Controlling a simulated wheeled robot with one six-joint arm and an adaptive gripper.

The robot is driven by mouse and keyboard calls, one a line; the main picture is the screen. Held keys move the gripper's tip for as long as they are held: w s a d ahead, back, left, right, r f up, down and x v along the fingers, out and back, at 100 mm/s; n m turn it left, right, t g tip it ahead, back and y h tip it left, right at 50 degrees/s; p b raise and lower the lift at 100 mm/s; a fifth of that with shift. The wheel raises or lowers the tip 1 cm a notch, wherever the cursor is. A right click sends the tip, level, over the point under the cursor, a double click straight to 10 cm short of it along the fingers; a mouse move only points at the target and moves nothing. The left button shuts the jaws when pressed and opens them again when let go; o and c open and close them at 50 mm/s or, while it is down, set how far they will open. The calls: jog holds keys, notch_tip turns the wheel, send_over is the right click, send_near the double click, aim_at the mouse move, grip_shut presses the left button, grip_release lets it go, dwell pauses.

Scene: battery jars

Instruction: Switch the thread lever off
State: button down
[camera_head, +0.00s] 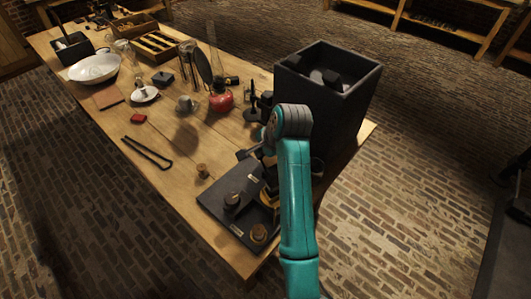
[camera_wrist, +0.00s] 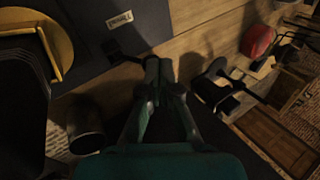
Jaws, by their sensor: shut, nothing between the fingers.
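The dark board (camera_head: 215,200) lies at the table's near right corner, with knobs and small pale labels on it. In the wrist view the board (camera_wrist: 90,38) shows a pale label (camera_wrist: 120,20) that seems to read "Thread". A small dark part (camera_wrist: 122,58), perhaps the thread lever, sits at the board's edge below the label; its position is too dark to tell. My gripper (camera_wrist: 158,64) is shut and empty, its fingertips just right of that part; I cannot tell whether they touch. In the head view my arm hides most of the gripper and that side of the board.
A tall black open box (camera_head: 345,110) stands close behind my arm.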

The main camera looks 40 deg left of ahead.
jog(key=shift+d, duration=0.25)
